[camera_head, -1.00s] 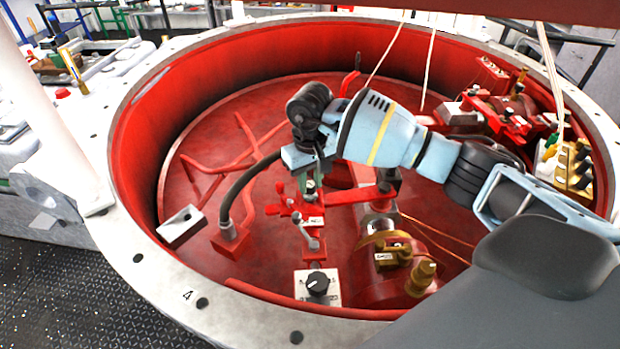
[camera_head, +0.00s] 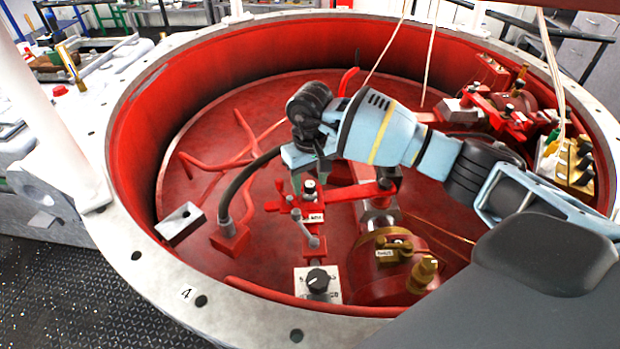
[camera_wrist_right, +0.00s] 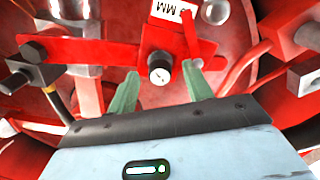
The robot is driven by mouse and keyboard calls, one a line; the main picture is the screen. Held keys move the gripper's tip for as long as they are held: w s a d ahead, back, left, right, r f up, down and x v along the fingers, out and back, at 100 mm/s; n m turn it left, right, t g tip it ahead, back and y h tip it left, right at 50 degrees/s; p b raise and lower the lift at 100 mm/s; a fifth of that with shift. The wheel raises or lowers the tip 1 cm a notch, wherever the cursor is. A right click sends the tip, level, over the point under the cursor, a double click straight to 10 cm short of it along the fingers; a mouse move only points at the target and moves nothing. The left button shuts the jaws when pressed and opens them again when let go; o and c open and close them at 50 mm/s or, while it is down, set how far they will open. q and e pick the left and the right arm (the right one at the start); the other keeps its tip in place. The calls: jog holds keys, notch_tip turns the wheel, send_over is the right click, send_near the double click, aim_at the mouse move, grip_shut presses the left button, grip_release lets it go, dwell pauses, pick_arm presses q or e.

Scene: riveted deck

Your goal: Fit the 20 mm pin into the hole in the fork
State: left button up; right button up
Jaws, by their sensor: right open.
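My right gripper (camera_head: 309,177) points down over the red fittings in the middle of the round well. In the right wrist view its two green fingers (camera_wrist_right: 160,72) are apart. A small round metallic knob with a dark edge (camera_wrist_right: 160,68), which looks like the pin's head, shows between the fingertips with gaps on both sides. It also shows just below the gripper in the head view (camera_head: 309,188). It sits on a red bracket (camera_wrist_right: 185,45) with a white "MM" tag (camera_wrist_right: 174,12). I cannot tell which red part is the fork; its hole is not visible. My left gripper is out of view.
A red bar (camera_head: 350,195) runs right from the bracket. A metal lever (camera_head: 307,233), a dial box (camera_head: 317,282) and brass fittings (camera_head: 394,250) stand nearer. A bent hose (camera_head: 240,185) is at left. The well's pale rim (camera_head: 150,270) surrounds everything; the floor at left is fairly clear.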

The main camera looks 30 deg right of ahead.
jog(key=shift+r, duration=3.9)
